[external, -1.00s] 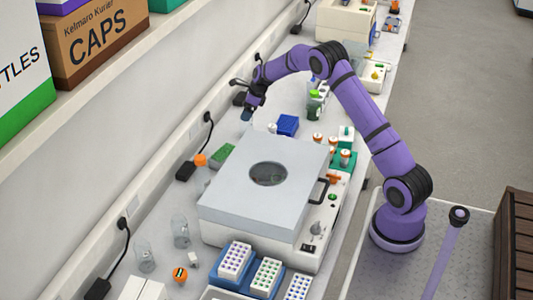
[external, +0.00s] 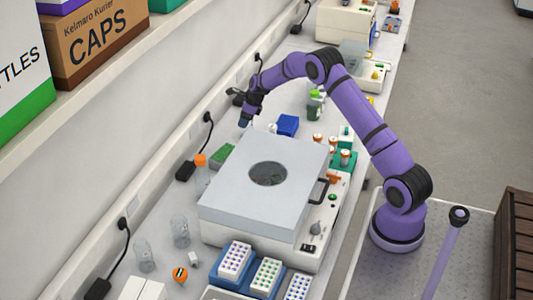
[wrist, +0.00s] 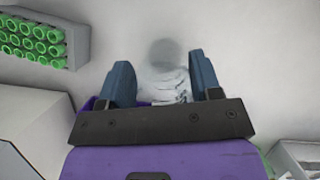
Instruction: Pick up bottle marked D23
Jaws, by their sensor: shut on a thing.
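My gripper (external: 244,123) points down over the bench beyond the large grey-lidded machine. In the wrist view its two blue fingers (wrist: 164,88) are closed on a clear, see-through object (wrist: 169,88), apparently a bottle or vial. A blurred grey disc shows just beyond it; I cannot tell if it belongs to it. No D23 marking is readable on anything. An orange-capped clear bottle (external: 201,168) stands left of the machine, apart from my gripper. The held object is not clearly visible in the external view.
The grey-lidded machine (external: 240,195) fills the middle of the bench. A green rack (external: 222,153) lies beside it; green tubes (wrist: 28,40) show in the wrist view. A blue box (external: 288,124) is right of my gripper. Clear glassware (external: 181,231) stands at front left.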

